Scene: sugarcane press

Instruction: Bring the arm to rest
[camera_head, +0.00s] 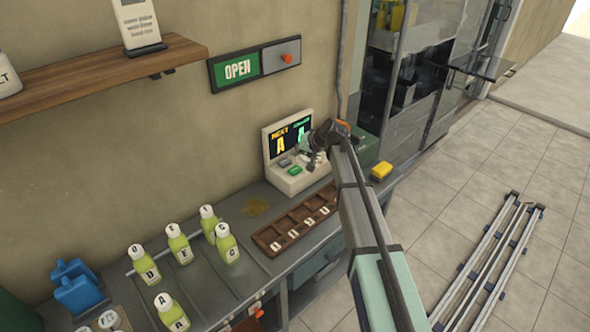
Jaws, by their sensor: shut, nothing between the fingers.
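My arm (365,225) reaches from the lower right up to the counter. My gripper (314,164) is shut and empty. It is just in front of the white console (292,180), near its buttons, pointing down. I cannot tell whether it touches the console. The arm's wrist and the gripper cover part of the console's screen, which reads "NEXT" with a yellow A and a green letter beside it.
A brown compartment tray (263,241) sits on the grey counter. Several green lettered bottles (179,244) stand to the left, near blue items (76,286). Rails (485,262) lie on the open tiled floor.

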